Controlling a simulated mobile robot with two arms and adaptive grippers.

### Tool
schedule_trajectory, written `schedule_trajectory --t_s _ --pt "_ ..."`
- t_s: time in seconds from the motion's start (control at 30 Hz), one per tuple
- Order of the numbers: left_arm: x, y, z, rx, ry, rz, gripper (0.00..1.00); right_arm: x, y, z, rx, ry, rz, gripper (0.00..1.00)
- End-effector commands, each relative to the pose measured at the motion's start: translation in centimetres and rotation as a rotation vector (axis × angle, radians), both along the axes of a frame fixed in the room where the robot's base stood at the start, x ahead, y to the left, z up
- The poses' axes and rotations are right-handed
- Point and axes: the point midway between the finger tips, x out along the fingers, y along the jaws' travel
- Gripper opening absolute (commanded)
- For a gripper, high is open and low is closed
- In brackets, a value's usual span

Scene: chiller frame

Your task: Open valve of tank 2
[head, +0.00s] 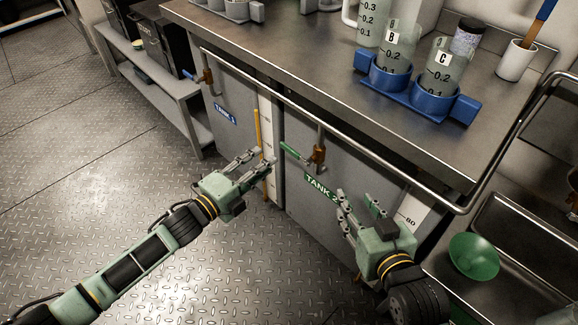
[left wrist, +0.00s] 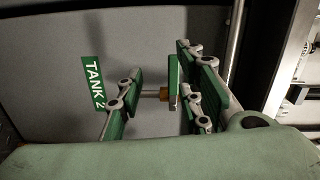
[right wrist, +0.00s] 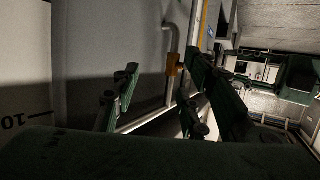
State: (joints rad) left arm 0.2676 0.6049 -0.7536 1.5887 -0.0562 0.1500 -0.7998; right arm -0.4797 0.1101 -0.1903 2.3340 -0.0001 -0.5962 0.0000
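The tank 2 valve has a brass body (head: 319,154) on a pipe and a green lever handle (head: 290,150) pointing left. It is above the green TANK 2 label (head: 318,187) on the grey tank front. My left gripper (head: 261,161) is open and empty, just left of the handle. In the left wrist view, the green handle (left wrist: 173,77) shows end-on between the fingers, nearer the right ones; I cannot tell whether it touches. My right gripper (head: 346,207) is open and empty, below and right of the valve. The brass body shows in the right wrist view (right wrist: 172,65).
A metal rail (head: 352,132) runs along the counter's front edge above the valve. Tank 1 (head: 228,113), with a blue-handled valve (head: 189,75), is further left. A blue holder (head: 417,98) with beakers stands on the counter. A green bowl (head: 474,256) sits at the right. Floor at left is clear.

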Motion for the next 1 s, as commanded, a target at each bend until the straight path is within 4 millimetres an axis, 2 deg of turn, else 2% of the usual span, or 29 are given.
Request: schedule_trajectory --t_s 0.1,0.27,0.7,0.8,1.0 --pt "-0.7 -1.3 0.9 0.027 -0.081 -0.056 0.34 -0.5 -0.1 2.2 0.013 -0.059 0.001 0.4" --pt "-0.6 -2.2 1.7 0.035 -0.109 -0.076 0.34 -0.5 0.0 3.9 0.024 -0.105 0.003 0.4" --pt "3.6 -6.4 1.7 0.032 -0.105 -0.074 0.34 0.4 1.2 10.5 0.108 -0.429 0.023 0.4" --pt "4.1 -6.9 1.6 0.034 -0.103 -0.074 0.34 0.3 1.3 11.6 0.12 -0.477 0.026 0.4" --pt "4.5 -7.3 1.7 0.034 -0.103 -0.073 0.34 0.2 1.4 12.3 0.129 -0.51 0.028 0.4"
